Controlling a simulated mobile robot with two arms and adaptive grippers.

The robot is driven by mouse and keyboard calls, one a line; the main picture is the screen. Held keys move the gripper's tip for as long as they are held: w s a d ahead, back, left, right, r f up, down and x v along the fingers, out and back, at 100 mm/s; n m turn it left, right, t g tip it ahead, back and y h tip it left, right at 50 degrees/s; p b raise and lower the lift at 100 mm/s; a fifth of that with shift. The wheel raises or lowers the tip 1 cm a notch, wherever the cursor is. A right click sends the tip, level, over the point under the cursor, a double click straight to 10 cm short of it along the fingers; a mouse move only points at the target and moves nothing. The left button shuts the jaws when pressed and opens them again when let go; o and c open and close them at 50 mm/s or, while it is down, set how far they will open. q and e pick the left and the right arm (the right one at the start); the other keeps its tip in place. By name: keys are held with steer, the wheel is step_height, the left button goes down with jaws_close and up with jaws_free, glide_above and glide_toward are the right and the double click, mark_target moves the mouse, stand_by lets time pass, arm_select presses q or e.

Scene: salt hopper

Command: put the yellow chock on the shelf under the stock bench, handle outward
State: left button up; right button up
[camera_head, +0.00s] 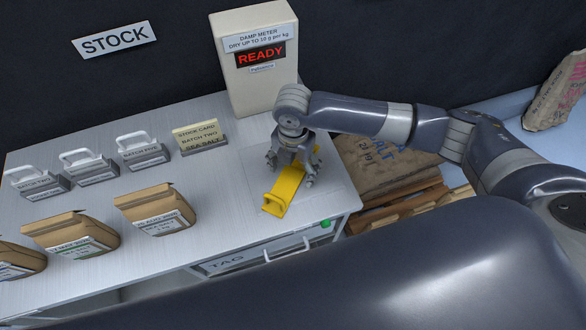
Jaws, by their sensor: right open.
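The yellow chock (283,194) lies on the right end of the stock bench (235,190), near its front edge. Its open end faces the front of the bench, and its far part is partly hidden by my gripper. My right gripper (291,172) points down over the chock, open, with one finger on each side of it. I cannot tell whether the fingers touch it. The shelf under the bench is mostly hidden by the bench top and my own arm. My left gripper is not in view.
A damp meter (257,60) reading READY stands behind the chock. A drawer (260,256) is under the right front edge. Sacks (385,168) lie right of the bench.

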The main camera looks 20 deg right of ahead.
steer(key=shift+f, duration=0.35)
steer(key=c, duration=1.5)
steer(key=shift+r, duration=0.15)
